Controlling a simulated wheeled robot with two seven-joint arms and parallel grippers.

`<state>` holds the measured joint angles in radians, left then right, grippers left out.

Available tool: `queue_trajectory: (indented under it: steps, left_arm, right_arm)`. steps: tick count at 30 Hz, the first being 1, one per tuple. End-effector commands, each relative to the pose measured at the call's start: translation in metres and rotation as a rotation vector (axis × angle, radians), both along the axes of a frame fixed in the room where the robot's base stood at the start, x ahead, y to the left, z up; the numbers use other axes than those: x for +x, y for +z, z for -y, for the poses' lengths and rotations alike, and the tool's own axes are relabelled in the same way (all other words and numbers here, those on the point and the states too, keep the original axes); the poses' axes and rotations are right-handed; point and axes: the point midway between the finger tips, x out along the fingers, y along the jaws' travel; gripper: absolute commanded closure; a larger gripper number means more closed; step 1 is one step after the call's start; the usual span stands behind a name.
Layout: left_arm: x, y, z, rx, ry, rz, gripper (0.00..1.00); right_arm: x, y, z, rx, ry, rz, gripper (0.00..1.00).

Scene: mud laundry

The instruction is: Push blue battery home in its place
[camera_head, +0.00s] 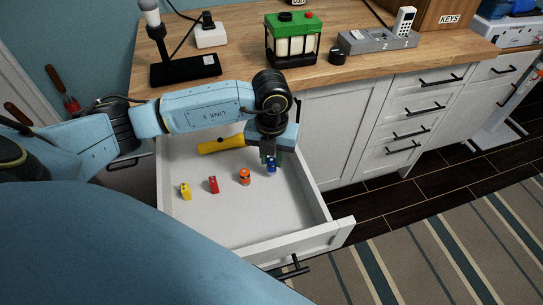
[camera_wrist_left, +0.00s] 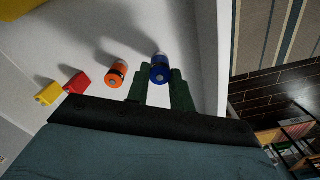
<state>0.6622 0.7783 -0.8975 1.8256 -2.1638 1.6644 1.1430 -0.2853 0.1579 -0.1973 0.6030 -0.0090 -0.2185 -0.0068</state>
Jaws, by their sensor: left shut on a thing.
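The blue battery (camera_head: 271,168) stands upright in the open drawer (camera_head: 235,225), near its right side. My left gripper (camera_head: 270,159) reaches down over it and is shut on it. In the left wrist view the blue battery (camera_wrist_left: 160,67) sits between the tips of the two dark green fingers of my left gripper (camera_wrist_left: 161,76). I cannot tell whether its lower end touches the drawer floor. I cannot make out a marked place for it. My right gripper is not in view.
A yellow flashlight (camera_head: 222,144) lies behind. On the counter are a green-topped case (camera_head: 291,40) and a grey dock (camera_head: 378,41). The front drawer floor is clear.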

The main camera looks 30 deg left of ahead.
Motion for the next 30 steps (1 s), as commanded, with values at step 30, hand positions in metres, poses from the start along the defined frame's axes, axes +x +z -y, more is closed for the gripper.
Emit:
queue_trajectory:
  steps: [30]
  left_arm:
    - [0.0,0.041,0.001,0.0,-0.012,0.0,0.92]
  right_arm:
    - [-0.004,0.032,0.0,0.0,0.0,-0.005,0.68]
